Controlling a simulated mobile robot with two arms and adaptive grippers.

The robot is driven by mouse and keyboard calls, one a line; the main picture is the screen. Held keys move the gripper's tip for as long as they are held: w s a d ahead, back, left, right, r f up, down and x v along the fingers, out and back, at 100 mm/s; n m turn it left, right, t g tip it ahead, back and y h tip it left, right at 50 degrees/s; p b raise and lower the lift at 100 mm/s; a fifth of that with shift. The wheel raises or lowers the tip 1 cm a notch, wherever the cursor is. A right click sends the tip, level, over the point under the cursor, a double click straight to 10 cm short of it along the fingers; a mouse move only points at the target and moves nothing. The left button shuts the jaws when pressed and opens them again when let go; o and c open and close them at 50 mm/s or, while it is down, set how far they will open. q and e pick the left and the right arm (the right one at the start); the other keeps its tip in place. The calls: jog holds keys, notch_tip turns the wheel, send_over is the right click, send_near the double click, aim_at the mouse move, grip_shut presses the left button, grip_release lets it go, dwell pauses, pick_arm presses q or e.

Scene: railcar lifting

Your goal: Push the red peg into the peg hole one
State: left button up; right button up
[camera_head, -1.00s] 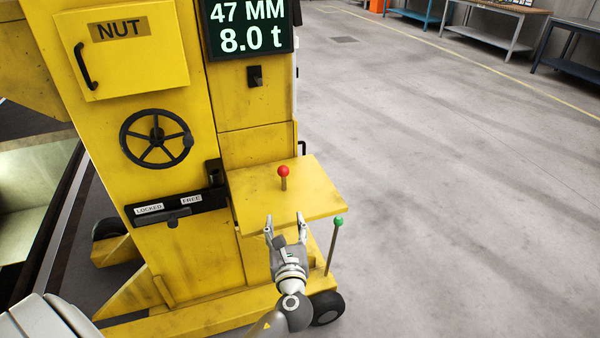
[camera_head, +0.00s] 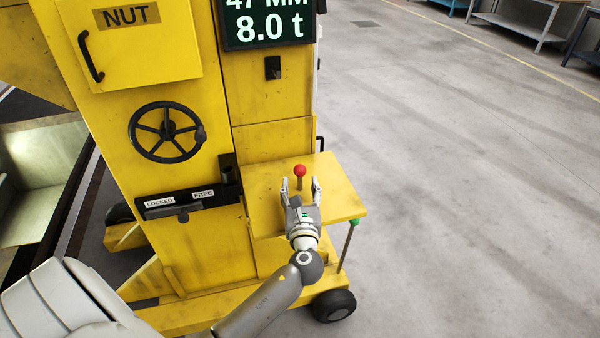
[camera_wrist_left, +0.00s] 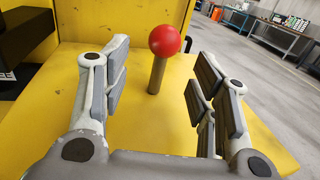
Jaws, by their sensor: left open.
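The red peg (camera_head: 300,170) has a red ball on a thin metal shaft and stands upright on a yellow shelf (camera_head: 341,190). My left gripper (camera_head: 300,186) is open and low over the shelf, its fingers pointing at the peg. In the left wrist view the peg (camera_wrist_left: 157,76) shows between and just beyond the two open fingers (camera_wrist_left: 162,72), with gaps on both sides. A black upright socket (camera_head: 229,172) sits at the right end of the LOCKED/FREE bracket (camera_head: 187,202); I cannot tell if it is peg hole one. My right gripper is not in view.
The yellow lifting column carries a black handwheel (camera_head: 167,132), a NUT door (camera_head: 128,50) and a display reading 8.0 t (camera_head: 268,22). A green-topped rod (camera_head: 350,238) stands by the shelf's front right corner. Open grey floor (camera_head: 460,200) lies to the right.

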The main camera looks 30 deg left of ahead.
aim_at(300, 178)
pick_arm(q)
jog(key=x, duration=0.6)
jog(key=shift+d+f, duration=0.1)
jog(key=shift+f, duration=0.15)
grip_shut()
